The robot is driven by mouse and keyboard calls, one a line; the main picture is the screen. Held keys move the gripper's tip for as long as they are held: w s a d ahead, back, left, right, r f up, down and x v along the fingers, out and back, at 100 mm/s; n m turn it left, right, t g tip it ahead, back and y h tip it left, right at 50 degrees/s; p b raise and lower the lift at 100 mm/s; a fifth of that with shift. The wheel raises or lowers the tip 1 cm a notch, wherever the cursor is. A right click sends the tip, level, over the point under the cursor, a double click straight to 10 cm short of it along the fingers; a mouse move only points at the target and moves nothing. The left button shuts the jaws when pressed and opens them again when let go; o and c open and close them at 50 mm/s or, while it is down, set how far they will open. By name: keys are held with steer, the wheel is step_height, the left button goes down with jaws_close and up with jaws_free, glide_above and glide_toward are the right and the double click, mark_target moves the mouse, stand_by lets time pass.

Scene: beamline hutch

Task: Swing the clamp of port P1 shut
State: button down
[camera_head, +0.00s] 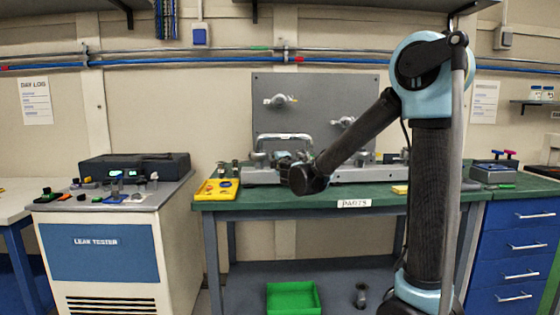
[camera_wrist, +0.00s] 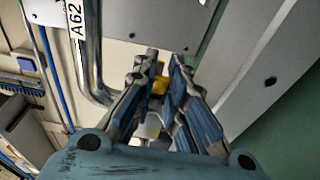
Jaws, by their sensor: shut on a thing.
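My gripper (camera_head: 284,158) is low in front of the grey upright panel (camera_head: 315,88), beside a bent metal bar (camera_head: 284,137). In the wrist view my gripper (camera_wrist: 164,60) has its fingers close together, shut on a small part with yellow showing (camera_wrist: 158,78). The fingers hide most of this part, and I cannot tell whether it belongs to a clamp. The panel bears two metal port fittings, one upper left (camera_head: 280,100) and one lower right (camera_head: 345,121). I can read no P1 label and cannot tell how either clamp stands.
The bent metal tube (camera_wrist: 93,55) with an "A62" tag runs close left of the fingers in the wrist view. A yellow tray (camera_head: 216,189) sits at the left of the green bench (camera_head: 300,203). A leak tester (camera_head: 95,241) stands left; blue drawers (camera_head: 520,245) stand right.

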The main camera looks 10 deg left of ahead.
steer(key=shift+d+f, duration=0.1)
steer(key=shift+d, duration=0.05)
steer(key=c, duration=1.6)
jaws_free()
steer(key=v, duration=1.1)
steer(key=shift+s+d, duration=0.15)
steer(key=shift+s, duration=0.25)
